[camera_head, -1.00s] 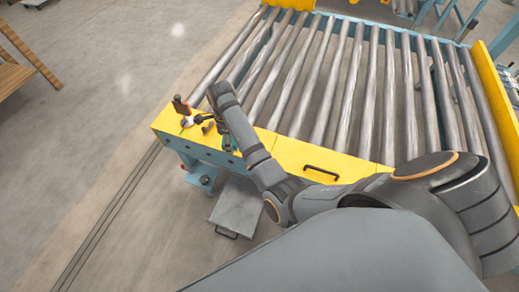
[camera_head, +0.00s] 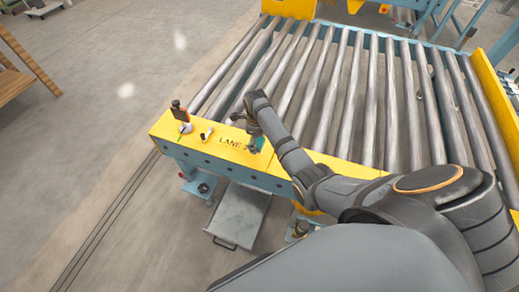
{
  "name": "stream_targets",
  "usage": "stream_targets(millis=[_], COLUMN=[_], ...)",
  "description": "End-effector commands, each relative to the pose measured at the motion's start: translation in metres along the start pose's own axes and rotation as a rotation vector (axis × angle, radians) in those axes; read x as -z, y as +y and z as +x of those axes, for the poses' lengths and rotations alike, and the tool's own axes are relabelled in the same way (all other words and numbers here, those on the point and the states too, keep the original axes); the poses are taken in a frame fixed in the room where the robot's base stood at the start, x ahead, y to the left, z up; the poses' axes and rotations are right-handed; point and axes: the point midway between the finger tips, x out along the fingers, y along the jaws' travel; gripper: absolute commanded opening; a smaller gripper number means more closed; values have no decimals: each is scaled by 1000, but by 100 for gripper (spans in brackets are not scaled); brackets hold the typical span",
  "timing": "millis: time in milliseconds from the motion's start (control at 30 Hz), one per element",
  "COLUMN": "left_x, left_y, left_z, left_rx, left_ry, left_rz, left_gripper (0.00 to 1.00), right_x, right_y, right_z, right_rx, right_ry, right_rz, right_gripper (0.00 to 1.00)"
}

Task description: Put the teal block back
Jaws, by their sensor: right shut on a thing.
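My right gripper (camera_head: 254,147) reaches in over the yellow end beam of the roller conveyor, just right of the printed LANE lettering. It is shut on the teal block (camera_head: 259,142), which shows as a small teal patch beside the fingers. The gripper and my arm hide much of the block. I cannot tell whether the block touches the yellow top (camera_head: 221,142) or is held just above it. My left gripper is not in view.
A dark upright piece with red on it (camera_head: 181,112) and a small white cylinder (camera_head: 207,134) stand on the beam's left end. Rollers (camera_head: 327,90) lie behind the beam. A grey plate (camera_head: 240,214) sits low below it. The floor at left is open.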

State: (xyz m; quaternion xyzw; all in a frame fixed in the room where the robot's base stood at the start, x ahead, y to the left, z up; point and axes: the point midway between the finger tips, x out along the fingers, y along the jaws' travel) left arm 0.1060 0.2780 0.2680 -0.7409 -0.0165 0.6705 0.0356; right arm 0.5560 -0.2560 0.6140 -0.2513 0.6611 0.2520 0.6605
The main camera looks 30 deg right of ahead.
Motion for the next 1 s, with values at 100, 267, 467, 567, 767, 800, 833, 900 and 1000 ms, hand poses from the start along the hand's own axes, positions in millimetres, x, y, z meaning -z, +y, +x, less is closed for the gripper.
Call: stream_targets(millis=[100, 267, 467, 567, 767, 800, 833, 900, 1000], left_x=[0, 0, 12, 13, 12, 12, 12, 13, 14], left_y=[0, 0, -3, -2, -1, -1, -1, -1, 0], left_z=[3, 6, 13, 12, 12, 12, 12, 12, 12], left_rx=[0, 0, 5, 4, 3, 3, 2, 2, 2], left_ry=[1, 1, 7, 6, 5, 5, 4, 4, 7], left_rz=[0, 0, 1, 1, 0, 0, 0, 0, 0], left_gripper=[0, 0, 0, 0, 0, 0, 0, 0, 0], right_x=[3, 7, 8, 8, 8, 8, 8, 8, 8], right_y=[-5, -10, -11, -11, -11, -11, -11, -11, -11], right_z=[7, 16, 46, 47, 47, 49, 50, 50, 50], right_rx=[1, 1, 1, 1, 1, 1, 0, 1, 1], right_ry=[0, 2, 0, -1, 0, 0, 0, 0, 0], right_rz=[0, 1, 0, -1, -1, -1, -1, -1, -1], right_gripper=[12, 12, 12, 12, 12, 12, 12, 64, 78])
